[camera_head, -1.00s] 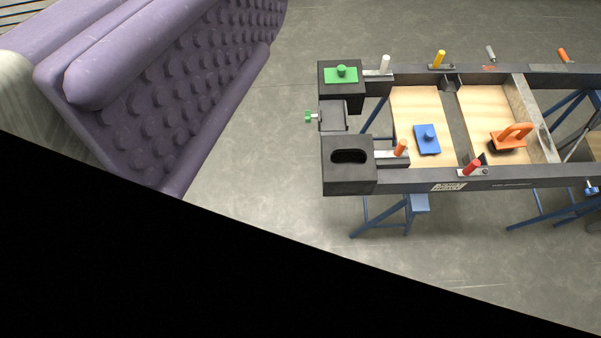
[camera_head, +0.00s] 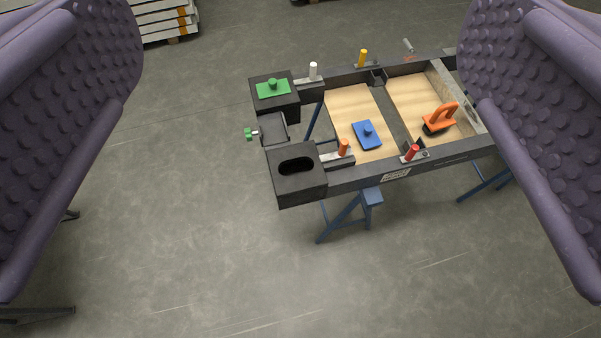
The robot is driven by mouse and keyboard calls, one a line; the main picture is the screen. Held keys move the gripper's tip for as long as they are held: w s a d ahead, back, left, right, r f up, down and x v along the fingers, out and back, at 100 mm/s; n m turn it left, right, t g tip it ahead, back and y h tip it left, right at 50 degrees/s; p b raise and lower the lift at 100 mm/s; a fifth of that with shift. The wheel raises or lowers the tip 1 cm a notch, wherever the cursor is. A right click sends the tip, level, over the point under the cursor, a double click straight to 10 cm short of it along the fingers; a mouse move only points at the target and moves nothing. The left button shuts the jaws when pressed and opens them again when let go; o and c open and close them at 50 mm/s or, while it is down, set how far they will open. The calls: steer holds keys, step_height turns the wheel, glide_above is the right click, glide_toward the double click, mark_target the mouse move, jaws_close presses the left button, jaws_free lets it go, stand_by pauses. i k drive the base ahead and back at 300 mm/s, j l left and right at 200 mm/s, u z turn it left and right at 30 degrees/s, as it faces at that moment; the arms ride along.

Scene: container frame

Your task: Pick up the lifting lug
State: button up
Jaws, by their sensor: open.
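My gripper (camera_head: 300,100) is open and empty. Its two purple studded fingers stand far apart at the left and right of the view. The container frame (camera_head: 390,178) lies between them, farther off. An orange looped handle piece (camera_head: 440,119), which looks like the lifting lug, sits on the frame's right wooden panel, near the right finger. A blue plate with a knob (camera_head: 367,134) lies on the left wooden panel. A green plate with a knob (camera_head: 273,89) sits on the far black corner block. I cannot be certain which piece is the lug. The frame's right end is hidden behind the right finger.
The near corner block (camera_head: 297,177) has an oval slot. White (camera_head: 313,71), yellow (camera_head: 363,58), orange (camera_head: 343,147) and red (camera_head: 411,152) pegs stand up along the frame. Blue trestles (camera_head: 371,196) support it. The grey floor (camera_head: 200,200) at left and front is mostly clear.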

mark_target(437, 121)
steer(key=i+l, duration=0.2)
steer(key=i+l+u, duration=0.1)
steer(key=i+l, duration=0.15)
steer(key=l, duration=0.15)
steer(key=i+l, duration=0.2)
steer(key=l, duration=0.15)
steer(key=i+l+u, duration=0.1)
steer(key=i+l, duration=0.3)
steer(key=l, duration=0.25)
steer(key=i+l+u, duration=0.15)
steer(key=l, duration=0.2)
steer(key=i+l, duration=0.25)
steer(key=i+l+u, duration=0.1)
steer(key=l, duration=0.35)
steer(key=i, duration=0.05)
